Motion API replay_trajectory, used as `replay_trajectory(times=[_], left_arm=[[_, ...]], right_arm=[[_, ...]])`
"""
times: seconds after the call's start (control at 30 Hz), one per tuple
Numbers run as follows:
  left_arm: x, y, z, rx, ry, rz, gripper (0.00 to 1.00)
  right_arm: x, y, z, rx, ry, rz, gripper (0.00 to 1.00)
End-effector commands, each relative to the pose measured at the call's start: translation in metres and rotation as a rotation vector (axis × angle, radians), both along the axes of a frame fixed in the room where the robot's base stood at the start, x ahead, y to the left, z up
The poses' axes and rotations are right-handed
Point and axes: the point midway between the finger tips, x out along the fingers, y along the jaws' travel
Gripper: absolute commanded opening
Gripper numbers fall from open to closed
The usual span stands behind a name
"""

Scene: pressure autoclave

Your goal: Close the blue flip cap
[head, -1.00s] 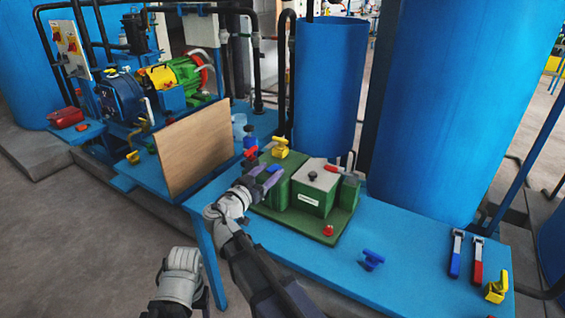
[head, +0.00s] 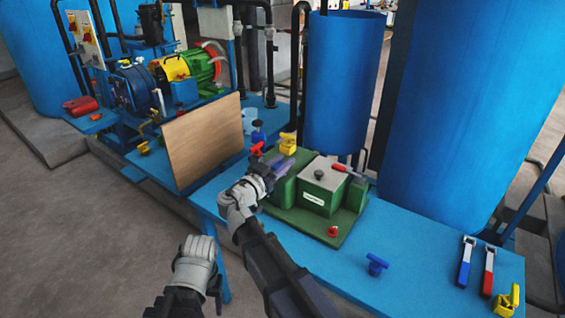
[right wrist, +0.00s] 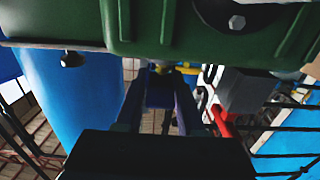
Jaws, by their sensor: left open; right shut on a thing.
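The green machine (head: 320,199), a box with a grey top on a green base, stands on the blue bench. My right gripper (head: 284,166) reaches its left side with fingers close together. In the right wrist view a dark blue piece (right wrist: 160,92), apparently the blue flip cap, sits between the fingers of my right gripper (right wrist: 160,105), under the green body. In the head view the fingers hide it, so its angle cannot be told. My left gripper (head: 197,258) is off the bench's front edge, holding nothing that shows; its fingertips are mostly hidden.
On the blue bench (head: 420,270) lie a blue valve (head: 376,264), blue and red levers (head: 476,264) and a yellow valve (head: 505,300). A yellow fitting (head: 288,143) stands behind my right gripper. A wooden panel (head: 202,142) stands to its left.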

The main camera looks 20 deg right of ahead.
Motion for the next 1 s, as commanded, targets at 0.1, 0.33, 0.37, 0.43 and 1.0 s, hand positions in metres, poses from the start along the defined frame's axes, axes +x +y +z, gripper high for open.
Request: replay_trajectory(times=[0.1, 0.33, 0.37, 0.43, 1.0], left_arm=[[0.000, 0.000, 0.000, 0.000, 0.000, 0.000, 0.62], [0.000, 0.000, -0.001, 0.000, 0.000, 0.000, 0.62], [0.000, 0.000, -0.003, 0.000, 0.000, 0.000, 0.62], [0.000, 0.000, -0.011, 0.000, 0.000, 0.000, 0.62], [0.000, 0.000, -0.031, 0.000, 0.000, 0.000, 0.62]], right_arm=[[0.000, 0.000, 0.000, 0.000, 0.000, 0.000, 0.02], [0.000, 0.000, -0.001, -0.001, -0.001, 0.000, 0.00], [0.000, 0.000, -0.002, -0.004, -0.003, 0.000, 0.00], [0.000, 0.000, -0.005, -0.020, -0.016, -0.001, 0.00], [-0.001, 0.001, -0.002, -0.105, -0.082, 0.000, 0.00]])
